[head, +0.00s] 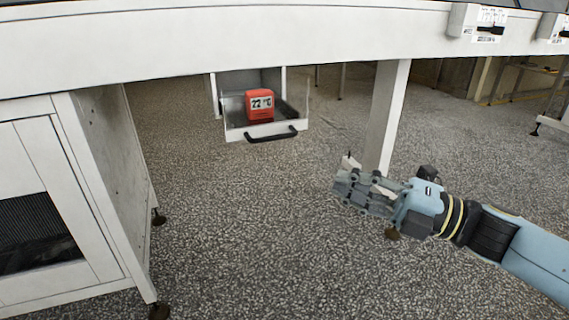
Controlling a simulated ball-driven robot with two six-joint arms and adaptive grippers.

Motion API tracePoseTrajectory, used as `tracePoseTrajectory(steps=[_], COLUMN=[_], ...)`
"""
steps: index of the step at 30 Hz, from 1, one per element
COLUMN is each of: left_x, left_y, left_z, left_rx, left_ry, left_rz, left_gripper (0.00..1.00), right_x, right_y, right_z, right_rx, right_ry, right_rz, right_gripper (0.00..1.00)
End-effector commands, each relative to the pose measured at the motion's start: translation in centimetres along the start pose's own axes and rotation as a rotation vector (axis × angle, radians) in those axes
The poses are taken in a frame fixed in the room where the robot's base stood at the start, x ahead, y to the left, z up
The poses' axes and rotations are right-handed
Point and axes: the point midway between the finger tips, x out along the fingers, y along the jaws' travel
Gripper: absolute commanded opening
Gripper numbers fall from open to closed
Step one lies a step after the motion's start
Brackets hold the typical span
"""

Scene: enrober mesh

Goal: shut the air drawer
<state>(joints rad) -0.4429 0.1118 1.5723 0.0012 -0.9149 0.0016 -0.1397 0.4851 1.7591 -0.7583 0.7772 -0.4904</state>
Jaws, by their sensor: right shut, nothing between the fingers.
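The air drawer (238,133) is a white drawer with a black bar handle (272,135), hanging under the white machine frame. It stands pulled out, with its inside showing. A red block marked "22 °C" (260,106) sits in it. My right gripper (345,182) is shut and empty, to the right of the drawer and lower in the picture, apart from the handle. My left gripper is not in view.
A white leg (387,115) stands between the drawer and my right arm, just behind the gripper. A white cabinet (105,180) stands at the left. The long white beam (200,48) crosses above the drawer. The speckled floor (240,230) in front is clear.

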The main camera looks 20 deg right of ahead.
Motion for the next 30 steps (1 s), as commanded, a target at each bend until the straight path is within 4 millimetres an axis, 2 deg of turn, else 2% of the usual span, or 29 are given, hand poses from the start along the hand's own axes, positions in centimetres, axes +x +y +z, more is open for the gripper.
tracePoseTrajectory(steps=[14, 21, 30], left_x=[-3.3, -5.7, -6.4], left_y=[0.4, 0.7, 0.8], left_z=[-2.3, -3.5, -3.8], left_rx=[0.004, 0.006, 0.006], left_ry=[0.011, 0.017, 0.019], left_rz=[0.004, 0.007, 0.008], left_gripper=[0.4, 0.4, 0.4], right_x=[9.5, 11.5, 12.0], right_y=[0.1, -0.1, 0.1], right_z=[0.1, 2.4, 2.9], right_rx=[0.002, 0.002, 0.002], right_ry=[-0.004, -0.003, -0.003], right_rz=[0.005, 0.001, 0.001], right_gripper=[0.0, 0.0, 0.0])
